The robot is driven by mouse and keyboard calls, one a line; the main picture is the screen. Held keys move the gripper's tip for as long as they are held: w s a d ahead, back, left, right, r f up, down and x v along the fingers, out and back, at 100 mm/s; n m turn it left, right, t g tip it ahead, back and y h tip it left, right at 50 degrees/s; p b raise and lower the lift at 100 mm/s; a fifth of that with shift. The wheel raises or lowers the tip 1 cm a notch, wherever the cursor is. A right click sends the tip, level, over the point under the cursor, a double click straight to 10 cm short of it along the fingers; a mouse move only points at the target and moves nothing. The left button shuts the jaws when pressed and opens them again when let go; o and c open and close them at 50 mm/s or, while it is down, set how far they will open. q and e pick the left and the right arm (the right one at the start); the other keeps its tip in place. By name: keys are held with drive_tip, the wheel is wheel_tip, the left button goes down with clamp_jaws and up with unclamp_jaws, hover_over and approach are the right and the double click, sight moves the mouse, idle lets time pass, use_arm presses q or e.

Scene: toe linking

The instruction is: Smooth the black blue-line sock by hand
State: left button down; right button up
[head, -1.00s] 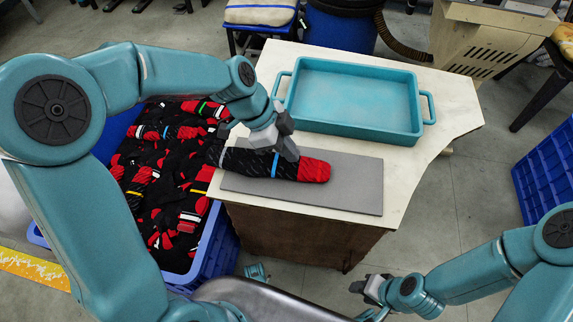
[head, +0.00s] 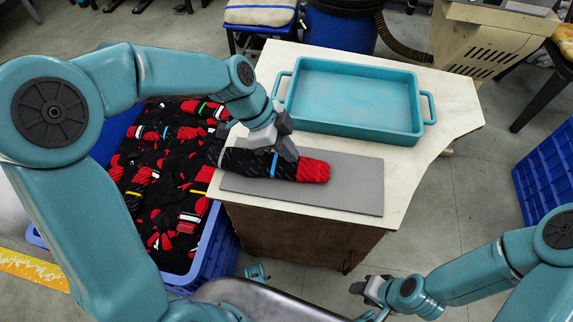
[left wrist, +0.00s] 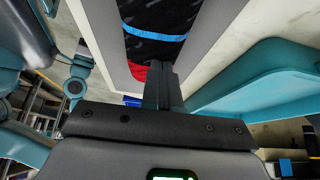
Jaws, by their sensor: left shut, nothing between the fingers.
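The black sock with a blue line (head: 252,163) lies flat on the grey mat (head: 345,185), its red toe end pointing right. It also shows in the left wrist view (left wrist: 158,15), with the blue band across it and a bit of red by the fingers. My left gripper (head: 289,156) is shut and empty, its fingertips at the sock's upper side between the blue line and the red toe. I cannot tell whether the tips press on the cloth. My right gripper (head: 364,288) is off the table at the lower right, too small to tell its jaw state.
A teal tray (head: 425,125), seemingly empty, stands behind the mat on the pale table (head: 448,112). A blue crate (head: 218,240) full of black and red socks is left of the table. Another blue crate (head: 545,170) stands at the far right.

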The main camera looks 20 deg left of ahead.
use_arm(q)
drive_tip(key=shift+s+f, duration=0.2)
drive_tip(key=shift+f, duration=0.25)
drive_tip(key=shift+d, duration=0.55)
drive_tip(key=shift+w, duration=0.1)
drive_tip(key=shift+r+b, duration=0.1)
drive_tip(key=shift+b, duration=0.25)
idle(0.5)
